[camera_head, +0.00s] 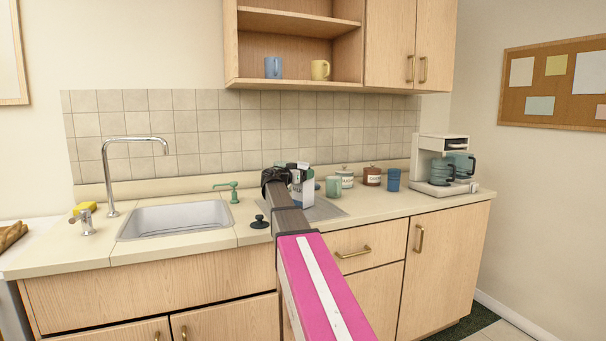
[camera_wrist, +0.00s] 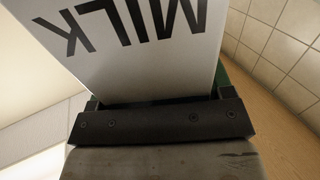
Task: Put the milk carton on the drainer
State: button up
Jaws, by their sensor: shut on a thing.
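The milk carton (camera_head: 306,188) is white with dark parts and shows beyond the end of my arm in the head view. In the wrist view the milk carton (camera_wrist: 140,50) fills the upper middle, its "MILK" lettering upside down. My gripper (camera_head: 286,180) is shut on it; the gripper (camera_wrist: 158,105) also shows in the wrist view, against the carton's near edge. The drainer (camera_head: 327,209) is a flat grey metal surface in the counter, right of the sink, partly hidden by my arm. The carton appears over or at the drainer; I cannot tell whether it touches.
A green mug (camera_head: 333,187), white jar (camera_head: 345,177), brown jar (camera_head: 371,176) and blue cup (camera_head: 393,180) stand right of the carton. A coffee maker (camera_head: 442,165) is farther right. The sink (camera_head: 180,217) and green soap dispenser (camera_head: 233,192) lie left; a black stopper (camera_head: 260,222) sits nearer.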

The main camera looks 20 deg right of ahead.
jog(key=shift+f, duration=0.15)
jog(key=o, duration=1.3)
jog(key=shift+s+a+r, duration=0.15)
jog(key=shift+a+r, duration=0.05)
jog(key=shift+a, duration=0.05)
jog(key=v, duration=1.1)
jog(key=shift+a, duration=0.25)
jog(key=shift+s, duration=0.1)
